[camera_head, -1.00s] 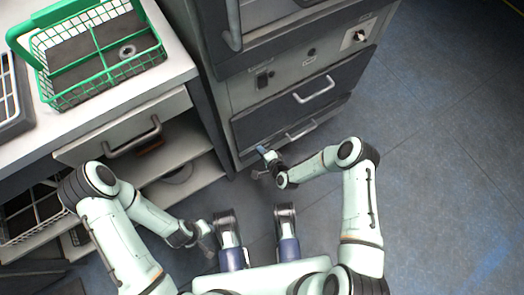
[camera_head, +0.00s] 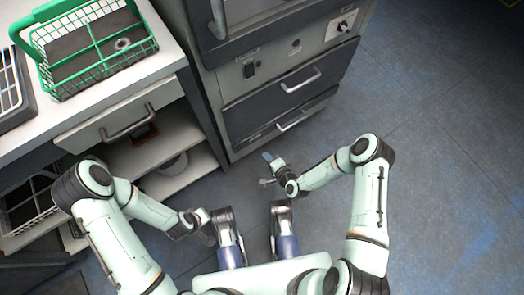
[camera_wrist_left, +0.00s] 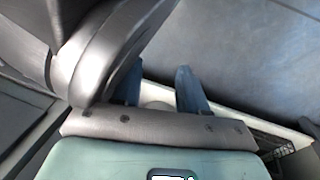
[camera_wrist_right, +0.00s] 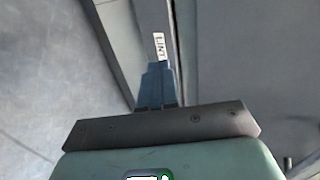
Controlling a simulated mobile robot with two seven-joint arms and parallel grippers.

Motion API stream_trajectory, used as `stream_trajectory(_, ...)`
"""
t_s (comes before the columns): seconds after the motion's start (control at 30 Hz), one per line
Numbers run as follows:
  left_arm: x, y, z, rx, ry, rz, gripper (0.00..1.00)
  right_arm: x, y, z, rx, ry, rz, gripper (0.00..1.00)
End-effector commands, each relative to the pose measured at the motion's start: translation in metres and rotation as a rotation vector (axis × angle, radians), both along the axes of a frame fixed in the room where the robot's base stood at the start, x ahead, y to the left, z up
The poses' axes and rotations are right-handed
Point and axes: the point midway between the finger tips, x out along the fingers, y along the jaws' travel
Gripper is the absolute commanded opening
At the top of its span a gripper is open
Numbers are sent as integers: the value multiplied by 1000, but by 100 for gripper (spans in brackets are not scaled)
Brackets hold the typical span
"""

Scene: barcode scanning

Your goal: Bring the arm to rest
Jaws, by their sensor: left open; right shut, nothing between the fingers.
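In the left wrist view my left gripper's blue fingers (camera_wrist_left: 160,82) are spread apart and empty, with a dark grey part of my own body close on the left.
A grey cabinet (camera_head: 232,98) with drawers stands ahead. A white counter (camera_head: 168,62) at left carries a green wire basket (camera_head: 98,68) with a small ring (camera_head: 122,44) in it. Open shelves (camera_head: 190,176) lie below the counter. The floor (camera_head: 450,150) on the right is clear.

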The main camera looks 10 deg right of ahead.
Motion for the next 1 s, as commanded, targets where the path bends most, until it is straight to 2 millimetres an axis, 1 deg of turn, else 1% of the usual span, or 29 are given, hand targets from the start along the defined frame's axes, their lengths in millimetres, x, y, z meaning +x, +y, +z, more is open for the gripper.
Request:
stream_trajectory(0.03, 5, 0, 6, 2, -17, -1, 43, -6, -3, 5, -1, 1, -1, 0)
stream_trajectory(0.2, 13, -2, 12, 3, -44, -2, 43, -15, -7, 9, -2, 0, 0, 0)
stream_trajectory(0.47, 14, -2, 12, 3, -47, -3, 43, -17, -8, 9, -6, 2, 3, 0)
stream_trajectory(0.57, 14, -2, 12, 3, -47, -2, 43, -26, -11, 6, -69, 37, 46, 0)
stream_trajectory(0.67, 14, -2, 12, 3, -46, -2, 43, -50, -22, 2, -215, 123, 149, 0)
stream_trajectory(0.77, 14, -2, 12, 3, -46, -2, 43, -85, -40, 0, -385, 235, 288, 0)
stream_trajectory(0.8, 14, -2, 12, 3, -46, -2, 43, -101, -48, 1, -443, 283, 345, 0)
stream_trajectory(0.87, 14, -2, 12, 3, -46, -2, 43, -123, -60, 4, -519, 349, 425, 0)
stream_trajectory(1.0, 13, -2, 12, 3, -46, -2, 43, -173, -85, 18, -640, 492, 599, 0)
